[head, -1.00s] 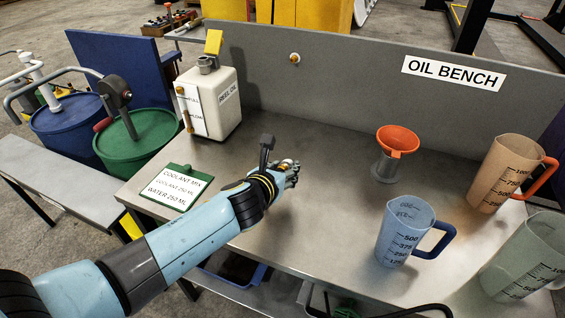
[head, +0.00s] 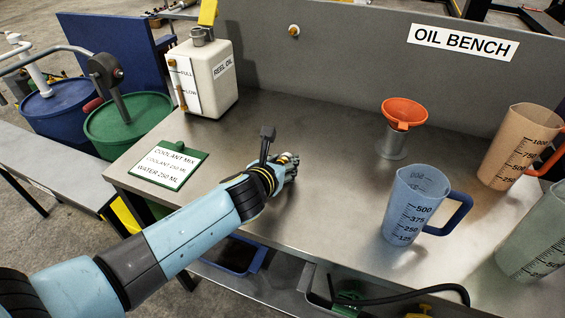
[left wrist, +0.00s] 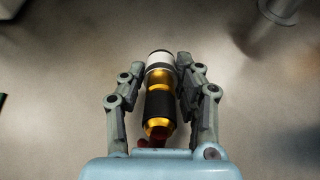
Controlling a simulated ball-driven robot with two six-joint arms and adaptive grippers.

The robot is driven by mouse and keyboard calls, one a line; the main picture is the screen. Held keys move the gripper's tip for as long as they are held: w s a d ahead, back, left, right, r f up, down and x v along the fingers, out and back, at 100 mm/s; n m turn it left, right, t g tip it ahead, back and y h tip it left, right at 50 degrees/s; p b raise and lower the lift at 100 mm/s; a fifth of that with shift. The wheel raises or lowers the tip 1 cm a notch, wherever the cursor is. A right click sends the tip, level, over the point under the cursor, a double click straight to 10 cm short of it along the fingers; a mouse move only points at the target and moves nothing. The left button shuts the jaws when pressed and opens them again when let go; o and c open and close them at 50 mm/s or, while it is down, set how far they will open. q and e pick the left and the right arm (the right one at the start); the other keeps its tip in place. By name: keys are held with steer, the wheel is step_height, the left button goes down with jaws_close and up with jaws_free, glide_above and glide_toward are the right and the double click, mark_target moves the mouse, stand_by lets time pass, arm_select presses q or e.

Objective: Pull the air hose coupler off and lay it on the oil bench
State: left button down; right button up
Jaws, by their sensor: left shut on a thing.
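My left gripper (head: 291,163) is over the oil bench (head: 330,195), right of the coolant card. In the left wrist view its fingers (left wrist: 160,85) are shut on the air hose coupler (left wrist: 160,100), which has a pale collar, gold bands, a black grip and a red part at the near end. The coupler lies lengthwise between the fingers. In the head view it is mostly hidden by the hand. Whether it touches the bench top, I cannot tell. My right gripper is not in view.
A blue jug (head: 412,205), an orange funnel on a stand (head: 402,115) and an orange-handled jug (head: 518,148) stand to the right. A white oil can (head: 208,85) and the coolant card (head: 170,163) are left. A black hose (head: 420,295) lies below the front edge.

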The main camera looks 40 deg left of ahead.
arm_select(q)
steer(key=c, duration=0.9)
jaws_free()
steer(key=shift+o, duration=0.2)
steer(key=v, duration=1.2)
steer(key=shift+d, duration=0.1)
